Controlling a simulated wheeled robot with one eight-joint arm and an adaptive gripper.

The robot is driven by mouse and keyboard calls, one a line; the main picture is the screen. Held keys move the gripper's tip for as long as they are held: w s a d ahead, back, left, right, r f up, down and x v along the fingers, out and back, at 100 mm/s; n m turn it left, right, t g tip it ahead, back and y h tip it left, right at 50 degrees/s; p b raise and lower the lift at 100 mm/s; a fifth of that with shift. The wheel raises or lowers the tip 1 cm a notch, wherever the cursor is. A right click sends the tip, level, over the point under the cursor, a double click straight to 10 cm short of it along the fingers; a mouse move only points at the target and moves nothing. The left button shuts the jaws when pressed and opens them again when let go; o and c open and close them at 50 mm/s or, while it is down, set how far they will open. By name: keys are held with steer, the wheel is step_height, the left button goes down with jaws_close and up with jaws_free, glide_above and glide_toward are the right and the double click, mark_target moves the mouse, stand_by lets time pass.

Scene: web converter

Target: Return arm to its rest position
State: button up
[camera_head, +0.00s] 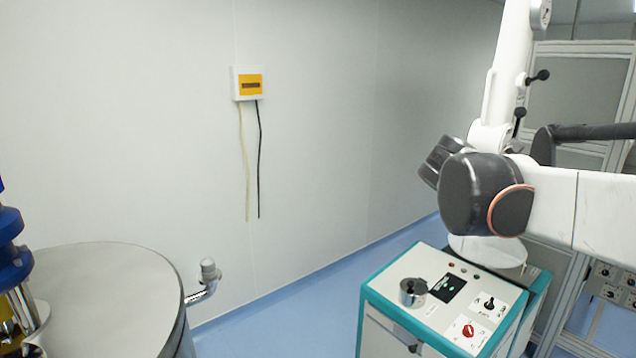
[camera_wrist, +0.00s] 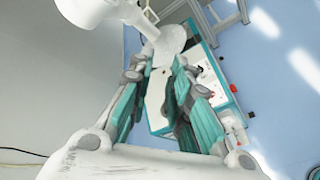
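My gripper (camera_wrist: 160,82) fills the middle of the wrist view. Its two teal-padded fingers stand apart, with nothing held between them. Beyond the gap I see the white top of a teal-edged machine cabinet and the foot of a white column on it. In the head view, a white link with a dark rounded joint and an orange ring (camera_head: 485,195) reaches in from the right, in front of the cabinet; it looks like my arm. My fingers cannot be made out there.
The teal-edged cabinet (camera_head: 385,300) carries a metal cup (camera_head: 412,291), a small display and knobs. A white column (camera_head: 510,60) rises behind the arm. A large round vessel (camera_head: 90,300) stands at lower left. A switch box (camera_head: 248,84) hangs on the wall. Blue floor shows between vessel and cabinet.

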steer(key=s+a+f+m+y+b, duration=0.3)
steer(key=s+a+f+m+b, duration=0.2)
steer(key=f, duration=0.8)
steer(key=s+a+f+m+g+y+b, duration=0.1)
steer(key=s+a+f+m+y+b, duration=0.2)
steer(key=s+f, duration=0.9)
steer(key=s+a+f+m+g+y+b, duration=0.1)
steer(key=s+a+f+m+y+b, duration=0.2)
steer(key=s+a+f+m+b, duration=0.4)
step_height(320, 180, down, 7)
steer(key=shift+s+r+m+b, duration=0.1)
steer(key=shift+s+m+b, duration=0.45)
steer(key=shift+s+m, duration=0.3)
